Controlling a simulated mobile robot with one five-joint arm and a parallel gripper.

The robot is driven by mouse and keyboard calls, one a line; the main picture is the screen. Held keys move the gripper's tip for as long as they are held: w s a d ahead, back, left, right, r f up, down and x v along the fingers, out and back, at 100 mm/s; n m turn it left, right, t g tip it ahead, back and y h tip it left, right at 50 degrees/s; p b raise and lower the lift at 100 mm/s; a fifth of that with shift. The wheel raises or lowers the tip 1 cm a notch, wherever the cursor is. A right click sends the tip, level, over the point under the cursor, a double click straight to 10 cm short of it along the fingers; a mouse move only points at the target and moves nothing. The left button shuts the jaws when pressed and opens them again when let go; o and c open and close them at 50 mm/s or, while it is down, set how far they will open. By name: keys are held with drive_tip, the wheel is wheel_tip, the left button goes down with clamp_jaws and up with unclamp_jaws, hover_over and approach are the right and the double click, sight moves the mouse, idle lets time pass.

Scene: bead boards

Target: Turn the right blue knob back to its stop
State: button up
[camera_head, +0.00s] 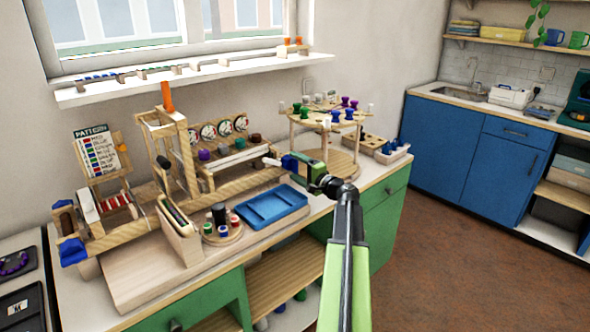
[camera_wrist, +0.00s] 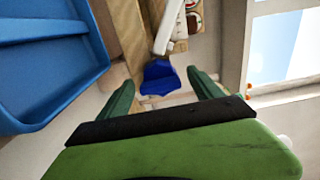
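The right blue knob (camera_wrist: 160,77) shows in the wrist view just past my fingertips, at the end of a wooden beam. In the head view it is a small blue shape (camera_head: 289,162) at the beam's right end. My gripper (camera_wrist: 160,90) is open; one green finger stands on each side of the knob in the wrist view. I cannot tell whether either finger touches it. In the head view my gripper (camera_head: 301,163) reaches the knob from the right and partly hides it. A white lever-like piece (camera_wrist: 168,27) lies beyond the knob.
A blue tray (camera_head: 271,207) lies in front of the knob, close to my gripper. A round wooden peg stand (camera_head: 334,164) with coloured knobs stands right behind the arm.

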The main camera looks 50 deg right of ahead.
drive_tip(key=shift+s, duration=0.1)
drive_tip(key=shift+s, duration=0.2)
drive_tip(key=s+a, duration=0.1)
drive_tip(key=s, duration=1.6)
drive_tip(key=shift+a, duration=0.15)
drive_tip(key=shift+f, duration=0.1)
